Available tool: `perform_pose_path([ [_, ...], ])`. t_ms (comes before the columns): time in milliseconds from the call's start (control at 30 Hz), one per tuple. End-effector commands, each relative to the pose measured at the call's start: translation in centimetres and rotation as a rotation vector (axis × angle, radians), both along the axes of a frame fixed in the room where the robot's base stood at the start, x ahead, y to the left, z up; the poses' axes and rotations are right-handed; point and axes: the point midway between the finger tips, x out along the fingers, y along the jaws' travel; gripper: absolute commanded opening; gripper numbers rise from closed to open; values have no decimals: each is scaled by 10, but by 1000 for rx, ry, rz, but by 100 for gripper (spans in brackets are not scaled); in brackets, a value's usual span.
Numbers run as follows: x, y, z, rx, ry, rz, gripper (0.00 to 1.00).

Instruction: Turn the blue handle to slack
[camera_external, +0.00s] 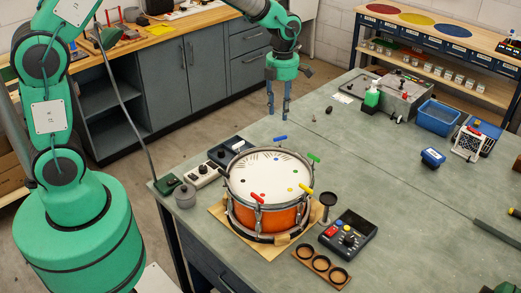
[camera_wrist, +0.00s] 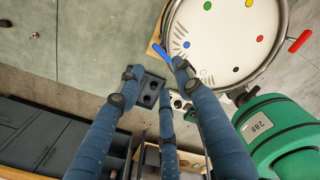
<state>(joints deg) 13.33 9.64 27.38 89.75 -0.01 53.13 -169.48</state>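The orange drum (camera_external: 268,217) stands on the bench with a white head (camera_external: 266,176) marked with coloured dots. The blue handle (camera_external: 280,138) is at the far rim in the external view. In the wrist view the blue handle (camera_wrist: 160,52) sticks out from the rim, beside the fingertips. My gripper (camera_external: 279,112) is above and beyond the blue handle, with fingers apart and pointing down. In the wrist view my gripper (camera_wrist: 158,78) is open and empty. I cannot tell whether it touches the handle; the external view shows a gap.
Red (camera_external: 308,196), yellow (camera_external: 256,197) and green (camera_external: 313,158) handles sit around the drum rim. A dark control box (camera_external: 347,236) and a tray with round recesses (camera_external: 322,268) lie nearby.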

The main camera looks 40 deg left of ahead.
Motion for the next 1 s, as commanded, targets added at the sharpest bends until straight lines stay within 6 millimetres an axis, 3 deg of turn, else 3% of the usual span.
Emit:
perform_pose_path([
  [267,0,-1,2,0,0,-262,35],
  [1000,-3,-4,11,2,0,-1471,35],
])
